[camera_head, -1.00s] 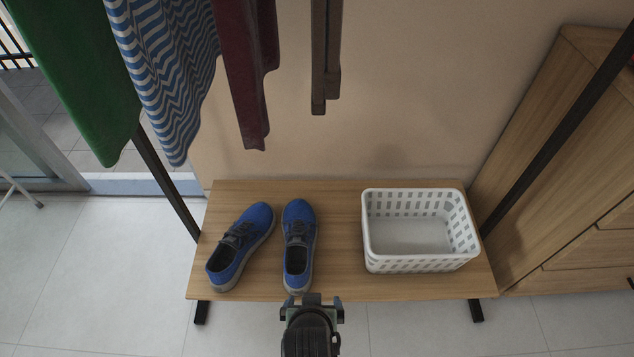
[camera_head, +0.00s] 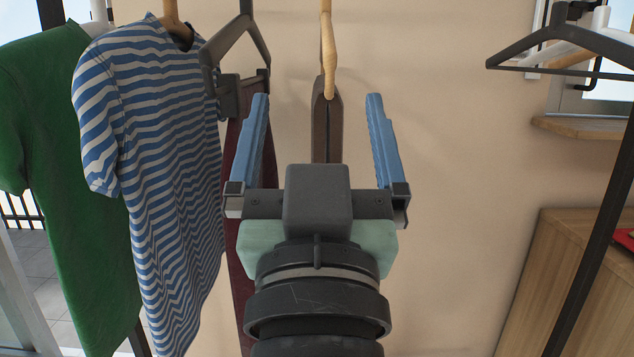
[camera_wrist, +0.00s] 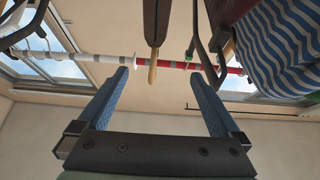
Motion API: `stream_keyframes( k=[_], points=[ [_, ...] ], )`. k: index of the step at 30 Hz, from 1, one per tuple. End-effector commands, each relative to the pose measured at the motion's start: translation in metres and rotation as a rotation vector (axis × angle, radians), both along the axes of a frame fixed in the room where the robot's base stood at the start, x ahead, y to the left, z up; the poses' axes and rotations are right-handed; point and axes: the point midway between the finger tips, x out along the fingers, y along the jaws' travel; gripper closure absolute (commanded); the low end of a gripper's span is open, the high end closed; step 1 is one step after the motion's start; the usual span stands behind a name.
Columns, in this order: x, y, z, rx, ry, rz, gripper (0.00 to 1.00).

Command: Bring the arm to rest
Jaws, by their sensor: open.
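My gripper (camera_head: 318,135) is raised in the middle of the head view, pointing up. Its two blue fingers are wide apart with nothing held between them. In the wrist view my gripper (camera_wrist: 160,98) also shows open and empty. Beyond the fingers hang a dark brown garment (camera_head: 327,130) on a wooden hanger (camera_head: 328,50) and a dark red garment (camera_head: 236,215), partly hidden behind my gripper. In the head view I cannot tell how much gap lies between the fingers and these garments.
A blue-and-white striped shirt (camera_head: 150,150) and a green shirt (camera_head: 70,190) hang at the left. Empty hangers (camera_head: 560,50) hang at the upper right. A wooden cabinet (camera_head: 545,290) stands at the lower right. The wrist view shows a red and white rail (camera_wrist: 100,58) overhead.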

Motion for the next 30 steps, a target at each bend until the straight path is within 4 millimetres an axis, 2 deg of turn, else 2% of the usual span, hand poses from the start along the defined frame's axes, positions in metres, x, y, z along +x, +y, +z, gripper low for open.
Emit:
stream_keyframes(
  k=[1, 4, 6, 30],
  points=[
    [-0.023, 0.000, 0.036, 0.000, -0.114, 0.000, 0.00],
    [-0.073, 0.000, 0.092, 0.000, -0.332, 0.000, 0.00],
    [-0.066, 0.000, 0.125, 0.000, -0.308, 0.000, 0.00],
    [-0.064, 0.001, 0.374, 0.000, -0.298, 0.002, 0.00]
  ],
)
